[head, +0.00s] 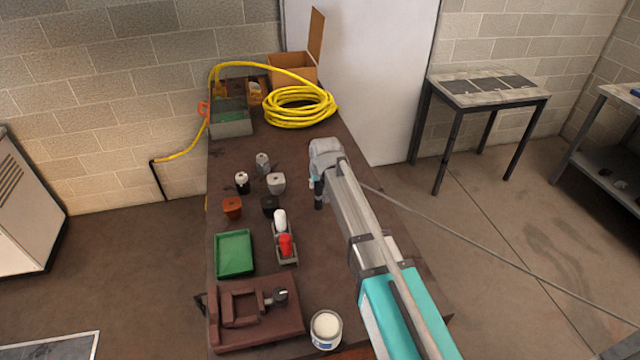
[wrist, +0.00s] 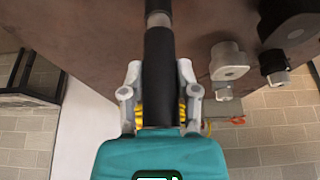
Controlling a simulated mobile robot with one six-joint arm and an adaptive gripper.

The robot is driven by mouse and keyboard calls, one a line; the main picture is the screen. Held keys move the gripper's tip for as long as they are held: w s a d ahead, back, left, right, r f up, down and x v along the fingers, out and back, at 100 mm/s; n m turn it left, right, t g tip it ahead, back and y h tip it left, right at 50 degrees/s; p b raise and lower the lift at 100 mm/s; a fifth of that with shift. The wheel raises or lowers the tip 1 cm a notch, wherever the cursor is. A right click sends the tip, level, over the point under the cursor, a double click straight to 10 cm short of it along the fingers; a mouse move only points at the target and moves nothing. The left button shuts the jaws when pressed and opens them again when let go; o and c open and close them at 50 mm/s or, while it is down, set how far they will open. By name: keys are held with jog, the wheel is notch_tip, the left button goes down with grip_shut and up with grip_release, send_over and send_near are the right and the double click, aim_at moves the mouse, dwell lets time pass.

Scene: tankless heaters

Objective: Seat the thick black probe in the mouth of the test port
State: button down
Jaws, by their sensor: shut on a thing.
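My gripper (head: 317,182) is shut on the thick black probe (head: 319,196), which hangs roughly upright over the right side of the brown table. In the wrist view the probe (wrist: 158,75) lies between the two finger pads of my gripper (wrist: 160,100), with a grey, narrower end pointing away from me. A dark grey cylindrical fitting (head: 280,296) lies on the brown fixture (head: 255,335) at the near end of the table; I cannot tell whether it is the test port. The probe is apart from it and from the small blocks.
Left of my gripper stand a grey block (head: 276,183), black block (head: 270,205), orange-brown block (head: 232,207), grey fitting (head: 262,160) and black-and-white fitting (head: 242,182). Nearer are a green tray (head: 234,268), a holder with white and red bottles (head: 286,262), and a can (head: 326,344).

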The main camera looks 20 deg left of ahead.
jog(key=shift+f, duration=0.15)
jog(key=shift+c, duration=1.8)
grip_release()
jog(key=shift+r, duration=0.25)
jog(key=p+v, duration=1.1)
jog(key=v, duration=0.1)
jog(key=shift+w, duration=0.1)
jog(key=shift+d, duration=0.15)
jog(key=s+d+m+g, duration=0.1)
jog(key=s+d, duration=0.4)
jog(key=d, duration=0.8)
jog(key=s+d+f+m+g+h, duration=0.1)
jog(key=s+d+m, duration=0.2)
jog(key=d, duration=0.9)
jog(key=s+d+m+g+h, duration=0.1)
jog(key=s+d+m+g, duration=0.1)
jog(key=s+d, duration=0.5)
jog(key=d, duration=0.6)
jog(key=shift+d+f, duration=0.2)
jog(key=shift+d, duration=0.2)
